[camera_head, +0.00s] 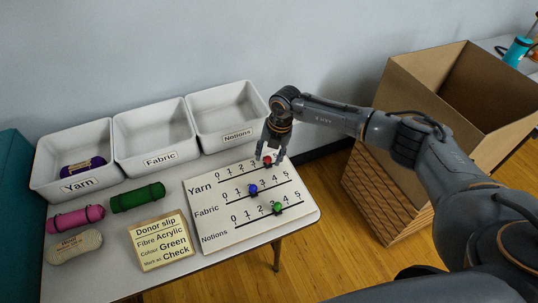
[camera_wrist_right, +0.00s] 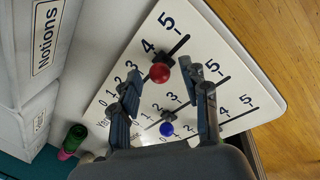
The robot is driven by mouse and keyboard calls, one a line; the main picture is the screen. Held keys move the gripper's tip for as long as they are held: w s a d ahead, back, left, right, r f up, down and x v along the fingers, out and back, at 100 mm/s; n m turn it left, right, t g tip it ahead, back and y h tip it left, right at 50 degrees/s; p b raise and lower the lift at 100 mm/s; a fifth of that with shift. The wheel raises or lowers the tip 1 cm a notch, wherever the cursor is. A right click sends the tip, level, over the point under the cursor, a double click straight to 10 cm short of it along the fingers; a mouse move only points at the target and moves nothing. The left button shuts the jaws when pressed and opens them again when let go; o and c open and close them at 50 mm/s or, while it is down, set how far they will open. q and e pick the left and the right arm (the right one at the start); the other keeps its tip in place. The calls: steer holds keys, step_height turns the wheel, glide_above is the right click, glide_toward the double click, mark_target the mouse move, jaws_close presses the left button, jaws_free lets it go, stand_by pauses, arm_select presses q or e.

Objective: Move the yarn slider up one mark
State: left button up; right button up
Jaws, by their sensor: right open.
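The white slider board (camera_head: 240,226) lies on the table with Yarn, Fabric and Notions rows, each marked 0 to 5. The red yarn slider knob (camera_head: 267,160) is on the top row; in the right wrist view the knob (camera_wrist_right: 160,73) appears close to the 4 mark, though the exact mark is hard to tell. My right gripper (camera_head: 270,155) is open over that row. In the wrist view its fingers (camera_wrist_right: 162,72) are on either side of the red knob, with gaps visible. My left gripper is out of view.
The blue knob (camera_head: 253,189) and green knob (camera_head: 277,207) sit on the lower rows. Bins labelled Yarn (camera_head: 45,178), Fabric (camera_head: 120,150) and Notions (camera_head: 196,125) stand behind. A donor slip (camera_head: 160,241) lies left of the board. A cardboard box (camera_head: 420,105) stands right, beyond the table edge.

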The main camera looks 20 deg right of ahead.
step_height(320, 180, up, 12)
steer(key=s+d, duration=0.1)
steer(key=d, duration=0.1)
steer(key=shift+f, duration=0.15)
steer(key=shift+s, duration=0.1)
